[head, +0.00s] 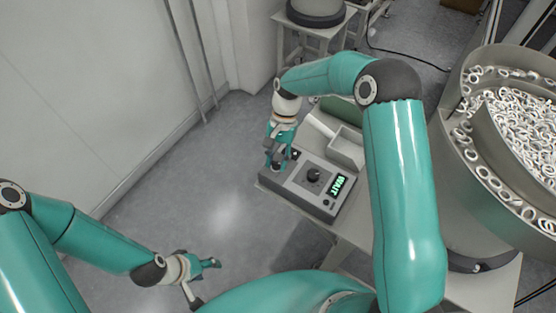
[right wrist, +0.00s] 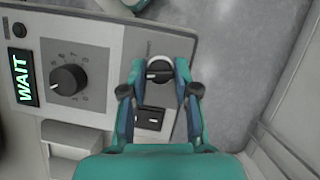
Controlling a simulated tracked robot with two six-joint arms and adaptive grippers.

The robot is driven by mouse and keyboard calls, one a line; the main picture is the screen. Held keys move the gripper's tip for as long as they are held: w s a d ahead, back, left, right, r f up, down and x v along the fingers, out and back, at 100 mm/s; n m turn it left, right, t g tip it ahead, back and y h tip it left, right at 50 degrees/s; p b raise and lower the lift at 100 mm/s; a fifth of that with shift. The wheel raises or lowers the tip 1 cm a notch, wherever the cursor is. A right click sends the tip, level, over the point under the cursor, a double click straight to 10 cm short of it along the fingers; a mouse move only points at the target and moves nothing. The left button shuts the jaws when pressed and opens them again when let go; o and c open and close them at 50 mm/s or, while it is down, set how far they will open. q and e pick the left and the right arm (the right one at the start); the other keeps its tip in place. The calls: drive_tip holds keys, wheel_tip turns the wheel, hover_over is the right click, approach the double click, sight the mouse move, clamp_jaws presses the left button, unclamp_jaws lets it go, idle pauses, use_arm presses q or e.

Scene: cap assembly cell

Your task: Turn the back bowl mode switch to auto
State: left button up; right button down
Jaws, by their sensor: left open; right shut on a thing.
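The control box (head: 300,187) stands on a table, with a lit display (head: 338,186) reading WAIT and a black dial (head: 314,174). In the right wrist view, the mode switch (right wrist: 158,71) is a black knob on a pale round base. My right gripper (head: 277,165) is at the left end of the box. In the right wrist view (right wrist: 160,92) its fingers are on either side of the switch and shut on it. The knob's bar lies roughly crosswise in that view. My left gripper (head: 207,280) is open and empty, low over the floor, away from the box.
In the right wrist view, a black rocker switch (right wrist: 150,118) sits close to the fingers. A grey tray (head: 346,147) is behind the box. A large bowl (head: 472,150) full of white rings stands at the right. The floor at left is clear.

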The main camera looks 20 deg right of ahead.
drive_tip(key=n, duration=0.2)
drive_tip(key=n+h, duration=0.1)
drive_tip(key=n, duration=0.1)
drive_tip(key=n+h+b, duration=0.1)
drive_tip(key=n, duration=0.1)
drive_tip(key=shift+w+a+r+g, duration=0.1)
drive_tip(key=shift+w+g, duration=0.2)
drive_tip(key=shift+g, duration=0.1)
drive_tip(key=shift+n, duration=0.3)
drive_tip(key=c, duration=1.1)
unclamp_jaws()
drive_tip(key=shift+o, duration=1.3)
drive_tip(key=shift+s, duration=0.1)
drive_tip(key=v, duration=1.1)
drive_tip(key=shift+w+a+r, duration=0.15)
drive_tip(key=shift+w+r, duration=0.15)
drive_tip(key=shift+r, duration=0.05)
